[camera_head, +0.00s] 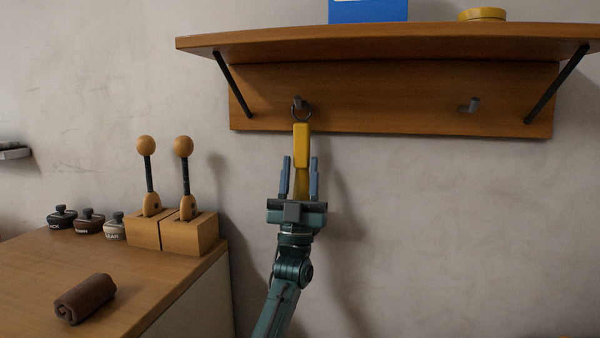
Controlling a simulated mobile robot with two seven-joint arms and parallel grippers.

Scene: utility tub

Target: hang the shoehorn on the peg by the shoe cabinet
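The yellow shoehorn (302,145) hangs upright below the wooden shelf, with a dark ring (301,114) at its top. The ring appears to be looped over the left peg (298,102) on the shelf's back board. A second peg (474,105) to the right is bare. My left gripper (301,163) points up, with one finger on each side of the shoehorn's lower part. Narrow gaps show between the fingers and the shoehorn, so it looks open. The shoehorn's lower end is hidden by the gripper. My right gripper is not in view.
The shelf (380,42) juts out above the pegs, with dark slanted braces, a blue box (368,10) and a yellow tin (483,14). The cabinet (125,265) at left bears a brown roll (85,298), two wooden blocks with ball-topped handles (183,180) and three small pots (88,221).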

